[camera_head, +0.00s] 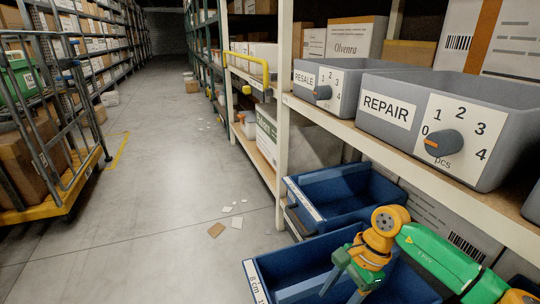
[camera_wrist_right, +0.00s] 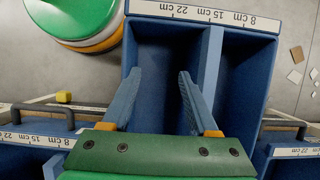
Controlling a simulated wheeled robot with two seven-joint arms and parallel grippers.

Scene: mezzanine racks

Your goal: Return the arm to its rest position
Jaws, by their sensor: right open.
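My right arm (camera_head: 430,252), green with orange joints, comes in from the right in the head view. Its gripper (camera_head: 346,287) points down over the near blue bin (camera_head: 290,262), and its fingertips are partly cut off by the frame's bottom edge. In the right wrist view the gripper (camera_wrist_right: 161,78) has its two blue-grey fingers spread apart with nothing between them. Below them is a blue bin with a divider (camera_wrist_right: 212,60) and a centimetre scale on its rim. My left gripper is not in view.
Grey bins marked REPAIR (camera_head: 382,112) and RESALE (camera_head: 302,79) stand on the shelf (camera_head: 375,141) above. Another blue bin (camera_head: 345,190) lies behind the near one. A yellow-based cart (camera_head: 60,205) stands left. The aisle floor is mostly clear, with paper scraps (camera_head: 216,230).

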